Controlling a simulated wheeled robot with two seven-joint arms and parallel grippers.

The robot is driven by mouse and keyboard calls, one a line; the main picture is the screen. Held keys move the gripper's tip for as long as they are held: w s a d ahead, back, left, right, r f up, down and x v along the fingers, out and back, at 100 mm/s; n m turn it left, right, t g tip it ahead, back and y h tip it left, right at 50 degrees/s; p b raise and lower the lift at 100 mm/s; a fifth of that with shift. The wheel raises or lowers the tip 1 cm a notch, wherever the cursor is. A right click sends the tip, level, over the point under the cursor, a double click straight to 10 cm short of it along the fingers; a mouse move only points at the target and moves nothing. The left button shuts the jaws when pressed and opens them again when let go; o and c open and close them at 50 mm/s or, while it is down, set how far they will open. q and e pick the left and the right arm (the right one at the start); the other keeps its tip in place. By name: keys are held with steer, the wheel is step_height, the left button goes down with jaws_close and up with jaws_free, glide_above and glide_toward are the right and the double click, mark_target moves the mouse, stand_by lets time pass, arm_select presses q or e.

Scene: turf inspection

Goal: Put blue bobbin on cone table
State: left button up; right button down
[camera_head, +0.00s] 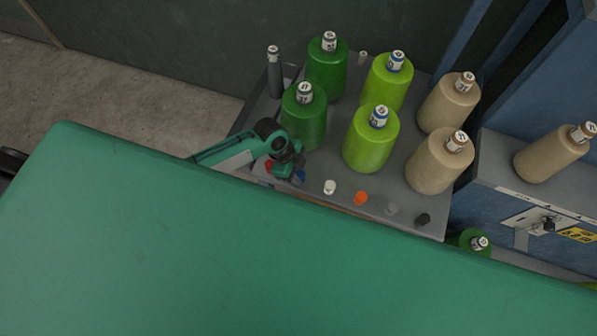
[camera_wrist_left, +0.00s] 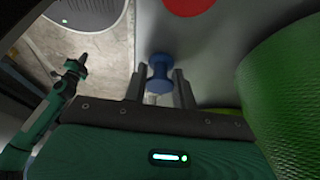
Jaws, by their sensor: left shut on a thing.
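The blue bobbin (camera_head: 300,176) is a small spool at the front left of the grey cone table (camera_head: 320,170). My left gripper (camera_head: 293,174) reaches in from the left and is shut on it. In the left wrist view, the blue bobbin (camera_wrist_left: 160,73) sits between the two dark fingertips. I cannot tell whether the bobbin touches the table top. My right gripper does not show in the head view. In the left wrist view, a teal arm with a dark end (camera_wrist_left: 72,78) shows at the left, too unclear to tell its jaws.
A red bobbin (camera_head: 269,166), white bobbin (camera_head: 330,187), orange bobbin (camera_head: 361,198) and dark bobbin (camera_head: 423,219) stand along the table's front. Tall green cones (camera_head: 304,120) and beige cones (camera_head: 440,165) stand behind. A blue-grey machine (camera_head: 505,205) is at the right.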

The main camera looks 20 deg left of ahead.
arm_select(q)
steer(key=o, duration=0.9)
steer(key=shift+f, duration=0.1)
steer(key=shift+o, duration=0.2)
steer(key=b+v, duration=0.2)
steer(key=v, duration=1)
steer(key=shift+r, duration=0.25)
steer(key=shift+d, duration=0.1)
